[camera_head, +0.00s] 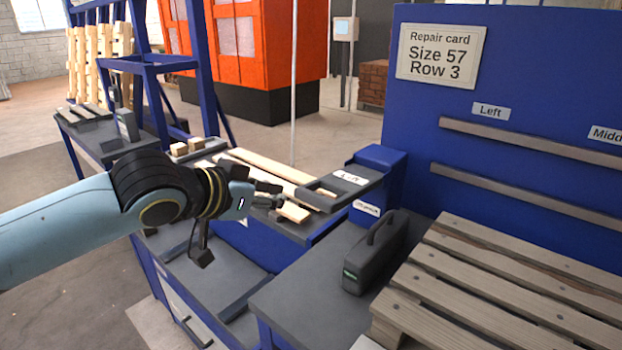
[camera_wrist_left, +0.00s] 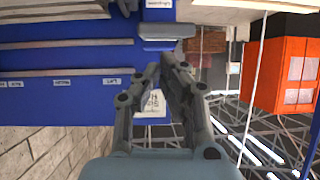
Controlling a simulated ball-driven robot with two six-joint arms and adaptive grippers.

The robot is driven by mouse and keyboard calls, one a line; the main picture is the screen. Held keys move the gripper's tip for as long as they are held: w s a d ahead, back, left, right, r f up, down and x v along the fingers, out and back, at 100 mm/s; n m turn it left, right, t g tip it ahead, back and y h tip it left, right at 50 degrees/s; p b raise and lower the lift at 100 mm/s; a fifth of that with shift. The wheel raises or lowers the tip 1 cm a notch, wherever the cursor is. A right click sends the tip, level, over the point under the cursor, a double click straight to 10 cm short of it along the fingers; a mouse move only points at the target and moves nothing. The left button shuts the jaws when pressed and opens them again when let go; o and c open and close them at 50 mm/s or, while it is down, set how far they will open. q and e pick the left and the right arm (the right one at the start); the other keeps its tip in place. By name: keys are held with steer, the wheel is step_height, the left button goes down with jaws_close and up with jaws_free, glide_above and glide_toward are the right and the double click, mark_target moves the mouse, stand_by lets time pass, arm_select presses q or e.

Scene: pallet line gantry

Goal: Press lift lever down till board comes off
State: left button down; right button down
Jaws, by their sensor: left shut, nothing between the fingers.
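My left gripper (camera_head: 268,196) reaches in from the left in the head view. It is shut and empty, above the bench with pale wood pieces. In the left wrist view its shut fingers (camera_wrist_left: 166,62) point towards the blue panel. A slatted wooden pallet (camera_head: 500,290) lies at the lower right, its boards side by side. A dark grey arm (camera_head: 345,184) with a small white label runs from a blue post (camera_head: 384,165) to just right of my gripper. I cannot tell for certain whether it is the lift lever. My right gripper is not in view.
A dark handled case (camera_head: 374,255) stands on the grey bench between post and pallet. Pale boards (camera_head: 270,172) lie under and behind my gripper. An orange cabinet (camera_head: 285,40) stands behind.

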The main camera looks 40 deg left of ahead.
arm_select(q)
steer(key=shift+t+h, duration=0.5)
steer(key=shift+t, duration=0.4)
steer(key=w+r, duration=0.1)
steer(key=w+a+r, duration=0.2)
steer(key=r, duration=0.1)
steer(key=shift+w, duration=0.4)
steer(key=shift+d, duration=0.1)
glide_above(311, 199)
steer(key=f, duration=0.3)
steer(key=shift+w+d+f+b, duration=0.1)
steer(key=shift+w+f+b, duration=0.1)
steer(key=shift+w+b, duration=0.15)
steer(key=f, duration=0.2)
steer(key=shift+s+f, duration=0.25)
steer(key=shift+f, duration=0.1)
steer(key=shift+s+f, duration=0.15)
steer(key=shift+f, duration=0.55)
